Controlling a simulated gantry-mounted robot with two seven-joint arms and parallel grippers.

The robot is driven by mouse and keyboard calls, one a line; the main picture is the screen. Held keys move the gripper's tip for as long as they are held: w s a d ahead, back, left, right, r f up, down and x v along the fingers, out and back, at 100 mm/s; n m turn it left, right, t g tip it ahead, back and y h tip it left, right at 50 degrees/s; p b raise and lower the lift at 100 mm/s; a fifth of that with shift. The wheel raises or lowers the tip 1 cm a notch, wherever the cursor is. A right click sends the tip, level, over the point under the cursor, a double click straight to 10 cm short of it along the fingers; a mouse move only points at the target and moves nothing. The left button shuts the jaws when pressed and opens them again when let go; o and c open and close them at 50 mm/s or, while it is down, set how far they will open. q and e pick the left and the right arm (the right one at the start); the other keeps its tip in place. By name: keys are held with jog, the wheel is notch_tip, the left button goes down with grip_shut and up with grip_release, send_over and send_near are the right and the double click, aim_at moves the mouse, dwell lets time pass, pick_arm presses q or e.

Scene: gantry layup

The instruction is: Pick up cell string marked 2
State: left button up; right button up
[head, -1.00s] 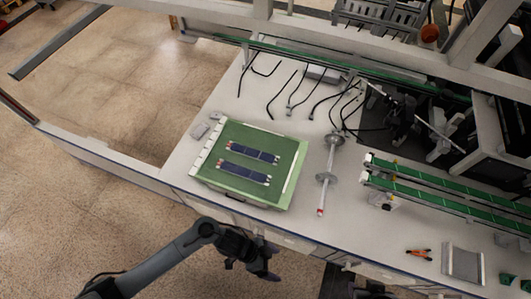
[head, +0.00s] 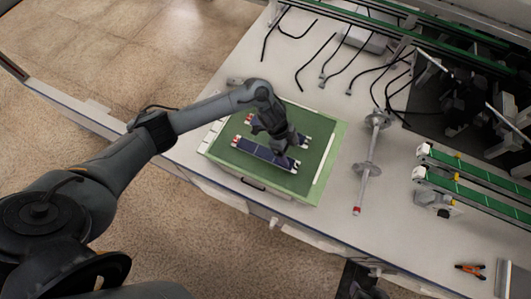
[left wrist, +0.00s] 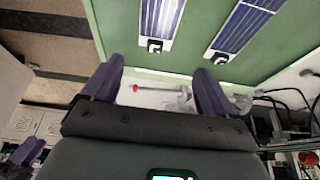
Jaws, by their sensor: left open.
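Two dark blue cell strings lie side by side on a green board. The front string (head: 262,153) and the back string (head: 302,139) are partly covered by my left gripper (head: 281,147), which is over the board (head: 317,183). In the left wrist view, the left string (left wrist: 163,16) and right string (left wrist: 243,25) end in small black-and-white tags. The tags are too small to read, so I cannot tell which is marked 2. My left gripper's purple fingers (left wrist: 157,88) are apart with nothing between them. The strings lie beyond the fingertips.
A rod with round discs (head: 367,169) lies right of the board. Green conveyor rails (head: 470,190) stand farther right, near orange-handled pliers (head: 470,269). Black cables (head: 315,67) hang across the back of the table. The bench between board and rod is clear.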

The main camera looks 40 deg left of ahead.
aim_at(297, 166)
pick_arm(q)
jog(key=shift+x, duration=1.15)
jog(key=shift+d+f+b, duration=0.3)
jog(key=shift+f, duration=0.1)
jog(key=shift+d+b+x, duration=0.15)
jog(key=shift+b+x, duration=0.2)
jog(key=shift+x, duration=0.8)
jog(key=shift+d+b+x, duration=0.15)
jog(key=shift+b+x, duration=0.2)
jog(key=shift+x, duration=0.8)
jog(key=shift+s+r, duration=0.1)
jog(key=shift+s, duration=0.15)
jog(key=c, duration=1.2)
jog(key=shift+o, duration=0.2)
jog(key=shift+r, duration=0.1)
